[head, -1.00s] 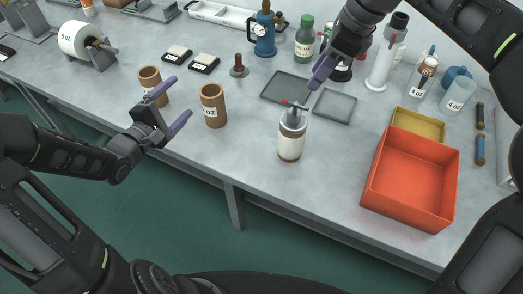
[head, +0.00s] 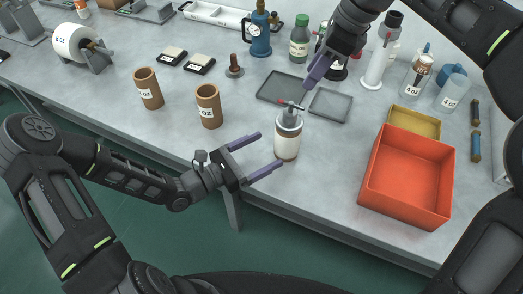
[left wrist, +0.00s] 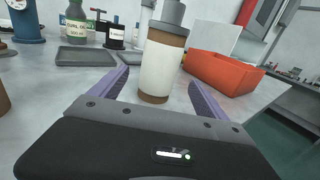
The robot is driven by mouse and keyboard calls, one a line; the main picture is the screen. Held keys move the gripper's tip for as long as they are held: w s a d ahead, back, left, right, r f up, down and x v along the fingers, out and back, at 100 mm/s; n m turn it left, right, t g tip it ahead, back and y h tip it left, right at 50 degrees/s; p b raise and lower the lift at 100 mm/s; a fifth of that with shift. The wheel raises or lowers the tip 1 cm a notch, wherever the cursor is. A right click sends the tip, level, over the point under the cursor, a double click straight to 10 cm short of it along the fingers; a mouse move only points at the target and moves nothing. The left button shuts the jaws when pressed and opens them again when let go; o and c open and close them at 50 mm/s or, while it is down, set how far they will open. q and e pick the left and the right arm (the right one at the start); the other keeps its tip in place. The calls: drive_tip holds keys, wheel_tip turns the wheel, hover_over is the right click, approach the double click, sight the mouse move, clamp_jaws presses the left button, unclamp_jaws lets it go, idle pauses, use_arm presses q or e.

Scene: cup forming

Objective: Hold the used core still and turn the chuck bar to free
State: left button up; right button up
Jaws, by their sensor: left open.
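The used core (head: 287,143) stands upright on the bench, a white-wrapped cylinder with a brown bottom band and a grey metal chuck (head: 289,119) on top. The chuck bar (head: 290,104) with a red end crosses its top. My left gripper (head: 264,154) is open at the left of the core, its purple fingers pointing toward it. In the left wrist view the core (left wrist: 160,68) stands ahead between the open fingers (left wrist: 158,90). My right gripper (head: 318,70) is above and behind the chuck bar; its fingers overlap in view, so their opening is unclear.
An orange bin (head: 408,175) stands to the right, with a yellow tray (head: 414,121) behind it. Two grey trays (head: 331,104) lie behind the core. Two brown cores (head: 209,106) stand to the left. Bottles and a blue canister (head: 259,38) line the back.

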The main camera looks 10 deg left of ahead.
sight(277, 144)
use_arm(q)
drive_tip(key=shift+x, duration=3.9)
drive_tip(key=shift+c, duration=0.6)
drive_tip(key=c, duration=1.4)
